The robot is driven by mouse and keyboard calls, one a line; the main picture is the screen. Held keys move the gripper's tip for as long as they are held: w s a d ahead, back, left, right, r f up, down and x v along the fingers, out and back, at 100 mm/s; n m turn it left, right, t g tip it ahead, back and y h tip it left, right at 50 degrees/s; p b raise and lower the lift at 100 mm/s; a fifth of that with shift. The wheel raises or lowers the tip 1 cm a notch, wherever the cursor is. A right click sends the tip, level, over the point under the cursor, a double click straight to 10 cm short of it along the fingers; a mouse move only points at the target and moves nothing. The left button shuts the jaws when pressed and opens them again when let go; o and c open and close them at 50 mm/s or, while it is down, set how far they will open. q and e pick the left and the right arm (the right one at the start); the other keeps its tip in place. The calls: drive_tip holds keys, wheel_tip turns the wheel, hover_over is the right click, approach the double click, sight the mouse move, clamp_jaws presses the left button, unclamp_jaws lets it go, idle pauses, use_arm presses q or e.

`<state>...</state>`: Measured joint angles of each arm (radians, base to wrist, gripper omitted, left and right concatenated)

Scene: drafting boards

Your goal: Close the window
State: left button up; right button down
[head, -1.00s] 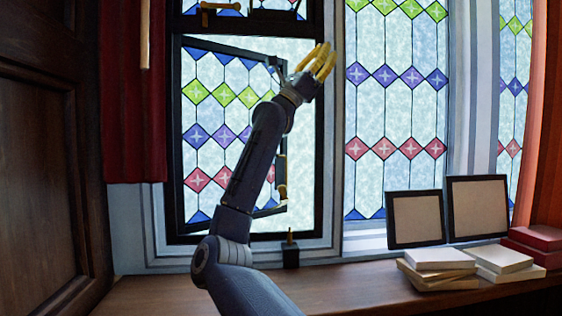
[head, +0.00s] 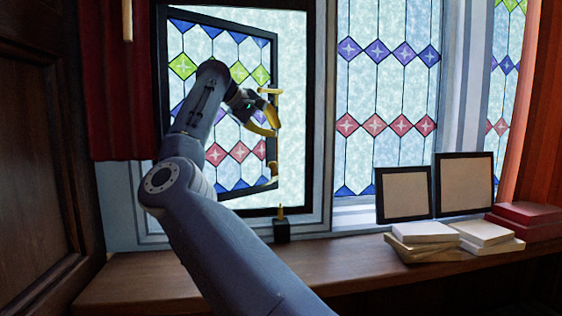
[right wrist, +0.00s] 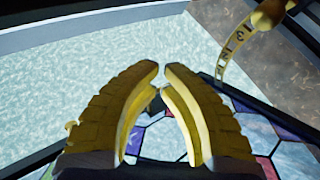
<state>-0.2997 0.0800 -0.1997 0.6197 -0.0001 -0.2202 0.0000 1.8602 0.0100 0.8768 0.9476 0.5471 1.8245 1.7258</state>
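Brass fittings (head: 273,167) sit along that edge. My right gripper (head: 276,122) has yellow fingers and is beside the free edge; I cannot tell if it touches. In the right wrist view its fingertips (right wrist: 162,68) nearly meet, with nothing visible between them. Coloured glass (right wrist: 165,140) lies behind the fingers, and a curved brass piece (right wrist: 236,50) is at upper right. My left gripper is out of view.
A wooden sill (head: 150,277) runs below. A small black block with a brass peg (head: 281,229) stands below the window. Two dark-framed pictures (head: 404,195) and stacked books (head: 423,238) are at right. A red curtain (head: 120,100) hangs at left.

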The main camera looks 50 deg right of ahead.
drive_tip(key=shift+s+a+f+m+t+y, duration=0.3)
drive_tip(key=shift+f+m+t+y, duration=0.45)
drive_tip(key=shift+f+m+y, duration=0.65)
drive_tip(key=shift+s+a+f+m+t+y, duration=0.35)
drive_tip(key=shift+f+m+t+y, duration=0.4)
drive_tip(key=shift+f+y, duration=0.7)
drive_tip(key=shift+s+a+f+m+t+y, duration=0.15)
drive_tip(key=shift+s+f+m+t+y, duration=0.25)
drive_tip(key=shift+f+m+t+y, duration=0.95)
drive_tip(key=shift+s+a+f+g+h, duration=0.35)
drive_tip(key=shift+a+g+h, duration=0.05)
drive_tip(key=shift+g, duration=0.25)
drive_tip(key=shift+s, duration=0.15)
